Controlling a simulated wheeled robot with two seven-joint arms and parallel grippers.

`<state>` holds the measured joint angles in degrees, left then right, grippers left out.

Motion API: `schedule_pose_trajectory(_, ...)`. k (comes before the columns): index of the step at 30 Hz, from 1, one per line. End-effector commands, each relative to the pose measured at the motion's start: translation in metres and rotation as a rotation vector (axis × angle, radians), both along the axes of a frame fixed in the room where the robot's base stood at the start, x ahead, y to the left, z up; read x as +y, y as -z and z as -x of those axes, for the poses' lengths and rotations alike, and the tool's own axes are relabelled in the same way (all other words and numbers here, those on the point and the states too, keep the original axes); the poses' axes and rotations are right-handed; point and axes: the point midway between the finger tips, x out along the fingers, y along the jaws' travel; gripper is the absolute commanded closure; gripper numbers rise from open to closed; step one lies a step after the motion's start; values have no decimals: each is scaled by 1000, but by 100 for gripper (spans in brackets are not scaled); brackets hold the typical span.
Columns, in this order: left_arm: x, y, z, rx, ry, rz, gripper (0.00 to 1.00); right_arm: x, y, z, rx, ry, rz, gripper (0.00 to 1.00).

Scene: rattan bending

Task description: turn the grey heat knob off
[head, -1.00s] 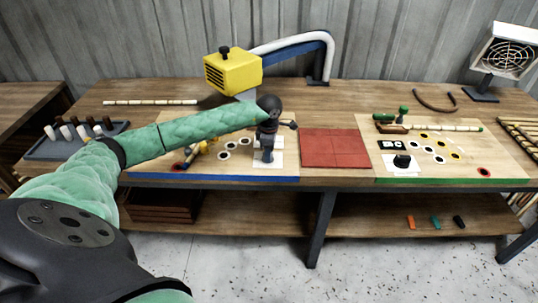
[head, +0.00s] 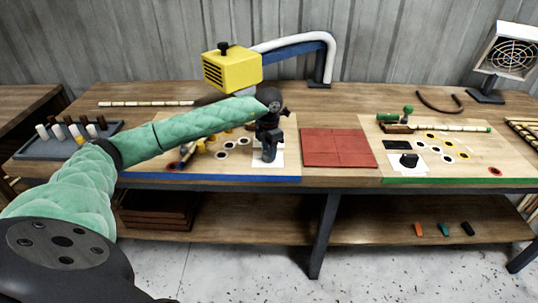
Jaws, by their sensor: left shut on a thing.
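My left gripper (head: 268,153) points down over a white plate (head: 279,160) on the blue-edged board, below and right of the yellow heater box (head: 232,68). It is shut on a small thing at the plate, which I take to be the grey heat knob. The fingers and wrist hide the knob, so I cannot read its setting. Another dark knob (head: 408,160) stands on a white plate on the green-edged board, clear of my gripper. My right gripper is not in view.
A red mat (head: 339,148) lies just right of my left gripper. A grey rack (head: 45,147) with several pegs stands at the left. A bamboo rod (head: 145,103) lies at the back, and a fan (head: 510,55) stands at the back right.

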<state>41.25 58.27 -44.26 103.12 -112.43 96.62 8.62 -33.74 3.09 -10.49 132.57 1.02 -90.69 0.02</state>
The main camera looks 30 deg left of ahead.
Motion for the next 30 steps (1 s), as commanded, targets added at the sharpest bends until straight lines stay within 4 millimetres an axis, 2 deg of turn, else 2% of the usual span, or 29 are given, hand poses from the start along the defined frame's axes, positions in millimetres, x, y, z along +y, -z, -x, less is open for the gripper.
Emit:
schedule_pose_trajectory(6, 1, 1, -1, -2, -105, 0, 88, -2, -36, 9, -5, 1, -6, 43)
schedule_pose_trajectory(11, 1, 1, -1, -2, -176, 0, 88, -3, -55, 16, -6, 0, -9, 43)
schedule_pose_trajectory(20, 2, 1, -1, -3, -320, 0, 88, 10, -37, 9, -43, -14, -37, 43)
schedule_pose_trajectory(30, 3, 0, -1, -3, -555, 0, 88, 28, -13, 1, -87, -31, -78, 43)
